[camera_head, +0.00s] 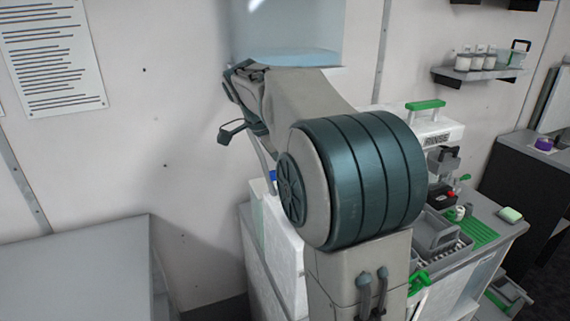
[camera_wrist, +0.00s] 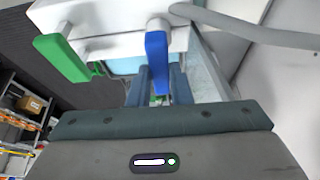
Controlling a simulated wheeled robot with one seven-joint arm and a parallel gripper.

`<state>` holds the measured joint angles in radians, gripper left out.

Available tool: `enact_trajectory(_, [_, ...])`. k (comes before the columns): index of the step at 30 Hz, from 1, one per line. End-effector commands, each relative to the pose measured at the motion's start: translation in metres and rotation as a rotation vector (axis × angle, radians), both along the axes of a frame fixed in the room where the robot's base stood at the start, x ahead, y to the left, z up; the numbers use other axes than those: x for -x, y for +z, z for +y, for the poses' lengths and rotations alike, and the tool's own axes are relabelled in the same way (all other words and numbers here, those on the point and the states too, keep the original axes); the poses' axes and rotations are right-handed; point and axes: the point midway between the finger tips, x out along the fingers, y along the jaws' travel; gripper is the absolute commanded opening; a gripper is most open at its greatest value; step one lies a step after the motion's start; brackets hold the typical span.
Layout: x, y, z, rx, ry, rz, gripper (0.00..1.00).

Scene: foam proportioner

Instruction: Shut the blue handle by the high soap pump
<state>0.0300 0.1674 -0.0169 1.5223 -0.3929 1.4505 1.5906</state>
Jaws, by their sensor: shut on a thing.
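The blue handle (camera_wrist: 156,60) hangs from a round white knob on the white pump housing in the wrist view. My gripper (camera_wrist: 161,88) has its dark fingers on either side of the handle's lower part and is shut on it. A small bit of blue shows at the left of my arm in the head view (camera_head: 272,175); I cannot tell whether it is the same handle. My arm hides most of that area and the gripper there.
A green handle (camera_wrist: 62,57) is left of the blue one. A grey hose (camera_wrist: 245,30) runs at upper right. In the head view, a white unit marked RINSE (camera_head: 436,133) and a counter with a green mat (camera_head: 478,234) stand right of my arm. A grey table (camera_head: 85,265) is at left.

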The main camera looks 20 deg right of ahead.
Motion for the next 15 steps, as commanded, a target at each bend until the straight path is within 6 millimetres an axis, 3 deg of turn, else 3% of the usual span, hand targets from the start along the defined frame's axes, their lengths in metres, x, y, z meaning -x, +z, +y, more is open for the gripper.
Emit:
enact_trajectory(5, [-0.0001, 0.0004, 0.0005, -0.001, -0.001, -0.001, 0.00])
enact_trajectory(6, [-0.0001, 0.0005, 0.0004, -0.001, 0.000, -0.002, 0.26])
enact_trajectory(8, [-0.0001, 0.0005, 0.0004, -0.001, -0.001, -0.001, 0.40])
enact_trajectory(15, [-0.0001, 0.0002, 0.0002, 0.000, 0.000, -0.001, 0.40])
